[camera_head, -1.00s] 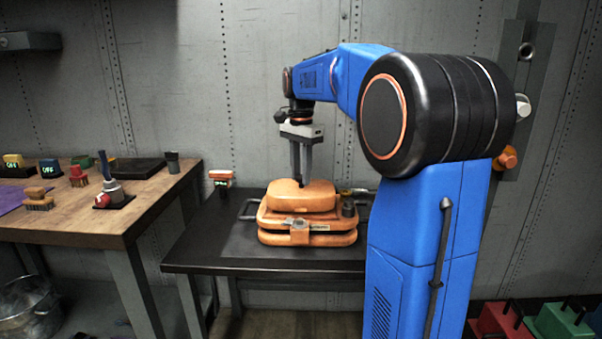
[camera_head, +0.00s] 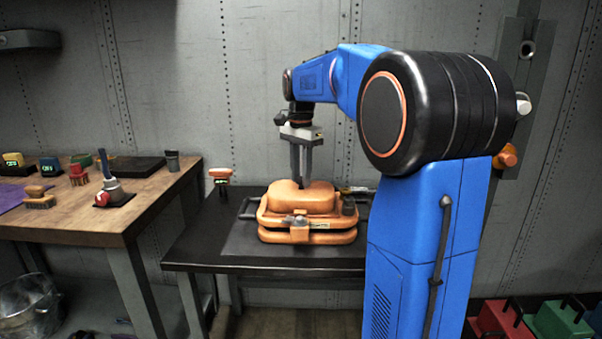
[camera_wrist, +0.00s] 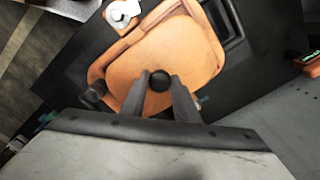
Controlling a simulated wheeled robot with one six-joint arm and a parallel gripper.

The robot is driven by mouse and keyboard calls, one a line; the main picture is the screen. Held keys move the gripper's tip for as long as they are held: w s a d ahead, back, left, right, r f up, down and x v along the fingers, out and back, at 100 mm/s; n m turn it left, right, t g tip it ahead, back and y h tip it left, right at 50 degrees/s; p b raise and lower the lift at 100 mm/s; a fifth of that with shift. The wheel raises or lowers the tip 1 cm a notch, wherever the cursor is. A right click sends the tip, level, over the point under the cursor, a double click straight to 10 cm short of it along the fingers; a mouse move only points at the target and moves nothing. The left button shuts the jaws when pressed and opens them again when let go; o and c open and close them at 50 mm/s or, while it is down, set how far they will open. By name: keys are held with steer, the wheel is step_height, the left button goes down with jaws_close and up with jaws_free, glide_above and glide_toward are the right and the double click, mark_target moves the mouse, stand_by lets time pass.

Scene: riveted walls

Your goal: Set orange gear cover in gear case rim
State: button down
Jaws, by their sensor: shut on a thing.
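The orange gear cover (camera_head: 292,199) is a rounded, domed piece on top of the orange gear case (camera_head: 318,238) on the dark table. It also shows in the wrist view (camera_wrist: 178,60), with a round black knob (camera_wrist: 160,80) at its near side. My gripper (camera_head: 301,184) points straight down from above. Its two fingers are shut on the knob, one on each side in the wrist view. The cover lies over the case rim (camera_head: 263,218); whether it is fully seated cannot be told. A latch (camera_head: 299,226) is at the front of the case.
A dark mat (camera_head: 240,240) lies under the case. A small orange-topped device (camera_head: 220,175) stands at the table's back left. A wooden bench (camera_head: 90,215) with brushes, small devices and a joystick is at left. The riveted wall (camera_head: 250,100) is close behind.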

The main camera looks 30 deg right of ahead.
steer(key=shift+f, duration=0.3)
steer(key=c, duration=1.3)
jaws_free()
step_height(320, 180, up, 17)
steer(key=shift+r, duration=0.2)
steer(key=s+a+f+n+t, duration=0.1)
steer(key=s+a+f+n, duration=0.4)
steer(key=s+f, duration=0.5)
steer(key=s+a+f+n+t, duration=0.2)
steer(key=s+a+f+n, duration=0.3)
steer(key=s+f, duration=0.5)
steer(key=s+a+f+n+t, duration=0.1)
steer(key=s+a+f+n, duration=0.4)
steer(key=s+f, duration=0.5)
steer(key=shift+a+f+n+t, duration=0.35)
steer(key=shift+f+n+t, duration=0.05)
steer(key=shift+f, duration=0.35)
